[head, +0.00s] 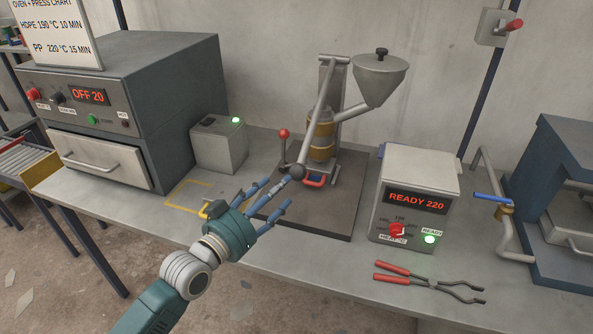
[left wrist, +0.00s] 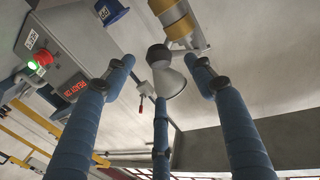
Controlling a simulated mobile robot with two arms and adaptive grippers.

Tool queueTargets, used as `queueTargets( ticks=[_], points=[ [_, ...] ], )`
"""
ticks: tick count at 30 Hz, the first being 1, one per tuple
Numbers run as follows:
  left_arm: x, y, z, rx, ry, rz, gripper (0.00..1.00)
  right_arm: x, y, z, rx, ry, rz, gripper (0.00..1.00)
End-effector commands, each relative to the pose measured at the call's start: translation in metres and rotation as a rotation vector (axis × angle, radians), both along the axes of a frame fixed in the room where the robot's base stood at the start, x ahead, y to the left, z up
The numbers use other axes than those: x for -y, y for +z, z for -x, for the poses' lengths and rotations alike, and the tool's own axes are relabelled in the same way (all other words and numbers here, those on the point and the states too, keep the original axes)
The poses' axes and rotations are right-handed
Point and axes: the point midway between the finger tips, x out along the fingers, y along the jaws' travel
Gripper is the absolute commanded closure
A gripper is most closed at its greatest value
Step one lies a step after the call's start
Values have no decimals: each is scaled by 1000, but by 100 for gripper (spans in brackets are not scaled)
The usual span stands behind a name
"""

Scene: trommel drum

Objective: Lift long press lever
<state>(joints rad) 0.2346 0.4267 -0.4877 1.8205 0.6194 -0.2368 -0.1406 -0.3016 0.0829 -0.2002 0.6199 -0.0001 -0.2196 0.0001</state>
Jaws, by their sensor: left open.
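The long press lever (head: 316,110) is a grey bar on the bench press. It slopes from the top of the column down to a dark ball end (head: 296,172), low in front of the banded barrel (head: 322,135). My left gripper (head: 277,193) is open, its blue fingers spread just below and left of the ball. One fingertip looks very close to it; contact cannot be told. In the left wrist view the dark ball (left wrist: 158,55) shows beyond and between the open fingers, with nothing held. My right gripper is in neither view.
A hopper (head: 380,78) sits right of the press column. A short red-knobbed lever (head: 283,134) stands left of the ball. A grey control box (head: 415,195) reads READY 220, with red-handled tongs (head: 430,282) before it. An oven (head: 125,100) and small box (head: 219,145) stand left.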

Motion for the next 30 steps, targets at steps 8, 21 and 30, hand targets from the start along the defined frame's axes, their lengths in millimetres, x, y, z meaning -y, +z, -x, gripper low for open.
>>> queueTargets(
  ticks=[8,21,30],
  points=[
    [31,3,-45,-1,0,1,45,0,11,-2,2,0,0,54],
    [53,1,-77,0,-1,-1,45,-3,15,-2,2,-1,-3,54],
    [52,0,-77,-1,0,-2,65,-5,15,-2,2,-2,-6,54]
  ],
)
